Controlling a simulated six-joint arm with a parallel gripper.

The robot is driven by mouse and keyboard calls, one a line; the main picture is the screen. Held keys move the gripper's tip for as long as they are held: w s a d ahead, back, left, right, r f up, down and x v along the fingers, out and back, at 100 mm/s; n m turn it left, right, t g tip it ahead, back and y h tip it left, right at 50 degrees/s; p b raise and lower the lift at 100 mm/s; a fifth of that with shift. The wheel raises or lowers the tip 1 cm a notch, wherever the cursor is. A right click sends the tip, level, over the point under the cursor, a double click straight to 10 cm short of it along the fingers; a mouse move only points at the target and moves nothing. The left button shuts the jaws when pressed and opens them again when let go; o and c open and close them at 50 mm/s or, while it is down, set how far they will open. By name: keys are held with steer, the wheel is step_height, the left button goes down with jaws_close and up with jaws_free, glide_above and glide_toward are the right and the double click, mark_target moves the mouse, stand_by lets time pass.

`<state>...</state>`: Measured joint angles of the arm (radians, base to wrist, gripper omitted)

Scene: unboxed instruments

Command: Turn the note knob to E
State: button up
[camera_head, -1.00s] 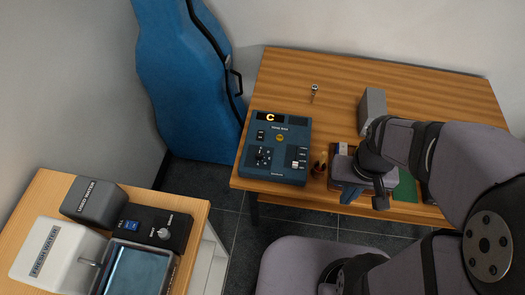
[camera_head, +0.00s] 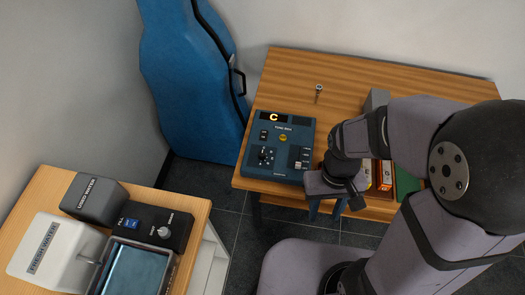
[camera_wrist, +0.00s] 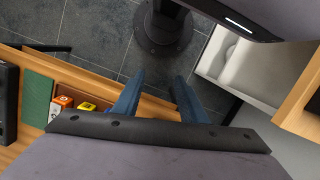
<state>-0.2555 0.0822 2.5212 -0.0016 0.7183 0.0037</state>
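The blue tone box (camera_head: 281,146) lies at the left end of the wooden table in the head view. Its display (camera_head: 273,117) shows a yellow C. A dark knob with marks around it (camera_head: 265,155) sits at its lower left, and a yellow button (camera_head: 283,137) is near its middle. My gripper (camera_head: 327,213) is right of and nearer than the box, over the table's front edge, apart from the box. The tone box is not visible in the wrist view.
Small boxes (camera_head: 383,175) and a green item (camera_head: 406,187) lie right of my gripper; a grey block (camera_head: 375,101) stands behind my arm. A blue instrument case (camera_head: 190,80) leans left of the table. A second table (camera_head: 55,180) with devices is at lower left.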

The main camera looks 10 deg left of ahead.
mark_target(262, 153)
steer(key=w+a+f+n, duration=0.1)
steer(key=w+a, duration=0.3)
steer(key=a, duration=0.1)
steer(key=w+a+f+n, duration=0.1)
steer(key=w+a+f, duration=0.1)
steer(key=w+a, duration=0.2)
steer(key=w+a+f+n+b, duration=0.1)
steer(key=w+a+f+n, duration=0.1)
steer(key=w+a, duration=0.2)
steer(key=shift+w+a+f+t, duration=0.1)
steer(key=shift+a+t, duration=0.3)
steer(key=shift+a, duration=0.5)
steer(key=w+a+r+n, duration=0.1)
steer(key=w, duration=0.1)
steer(key=w+a+r+n, duration=0.1)
steer(key=w+a+r, duration=0.1)
steer(key=w, duration=0.1)
steer(key=w+a+r+n+t+y, duration=0.1)
steer(key=w+a+r, duration=0.1)
steer(key=w, duration=0.1)
steer(key=shift+r, duration=0.15)
steer(key=shift+s+r+n, duration=0.15)
steer(key=shift+r+n, duration=0.05)
steer(key=shift+n, duration=0.4)
steer(key=shift+s+d+n, duration=0.25)
steer(key=shift+s+n, duration=0.05)
steer(key=shift+n, duration=0.5)
steer(key=shift+s+f+p, duration=0.15)
steer(key=shift+f+p, duration=0.95)
steer(key=shift+f, duration=2.6)
